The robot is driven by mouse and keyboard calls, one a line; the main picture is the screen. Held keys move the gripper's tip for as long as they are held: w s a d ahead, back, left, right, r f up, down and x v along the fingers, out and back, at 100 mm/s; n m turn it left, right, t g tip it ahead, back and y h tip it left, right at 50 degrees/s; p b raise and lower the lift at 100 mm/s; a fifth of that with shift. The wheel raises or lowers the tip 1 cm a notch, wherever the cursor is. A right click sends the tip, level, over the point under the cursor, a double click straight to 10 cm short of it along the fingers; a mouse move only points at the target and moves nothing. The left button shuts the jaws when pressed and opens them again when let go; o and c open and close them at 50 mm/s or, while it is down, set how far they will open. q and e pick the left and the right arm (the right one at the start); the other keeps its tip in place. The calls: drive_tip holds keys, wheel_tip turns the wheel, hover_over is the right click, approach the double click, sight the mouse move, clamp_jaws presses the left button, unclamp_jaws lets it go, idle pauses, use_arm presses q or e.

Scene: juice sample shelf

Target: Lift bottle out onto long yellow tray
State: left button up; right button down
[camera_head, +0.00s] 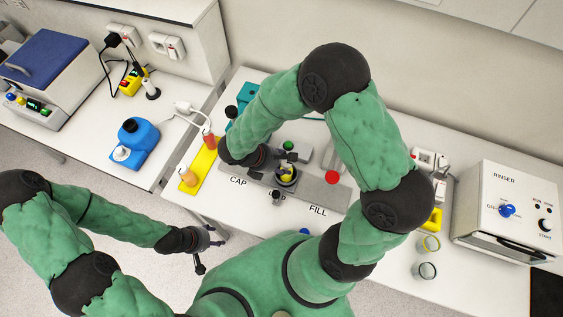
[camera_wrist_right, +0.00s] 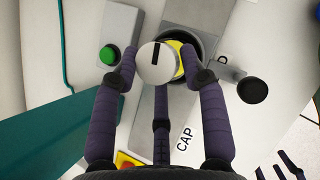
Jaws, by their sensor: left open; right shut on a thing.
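A bottle with a pale round cap marked by a black bar (camera_wrist_right: 156,64) shows in the right wrist view, seen from above. It overlaps the left part of a dark round well in the grey station strip (camera_head: 325,191), with yellow showing beside the cap. My right gripper (camera_wrist_right: 160,58) is shut on the bottle, one finger on each side. In the head view this gripper (camera_head: 285,166) is over the middle of the strip. How far the bottle is above the well, I cannot tell. The long yellow tray (camera_head: 203,163) lies left of the strip. My left gripper (camera_head: 207,249) is open and empty, off the table's front edge.
An orange-red bottle (camera_head: 209,139) and a pale orange one (camera_head: 188,177) stand on the tray. A green button (camera_head: 288,146) and a red button (camera_head: 332,177) flank the well. A rinser (camera_head: 505,210) stands at right, a blue device (camera_head: 136,142) at left.

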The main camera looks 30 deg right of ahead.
use_arm(q)
drive_tip(key=shift+r+p, duration=0.5)
drive_tip(key=shift+r, duration=0.05)
use_arm(e)
drive_tip(key=shift+r, duration=0.8)
use_arm(q)
drive_tip(key=shift+r+p, duration=0.85)
use_arm(e)
drive_tip(key=shift+r, duration=1.05)
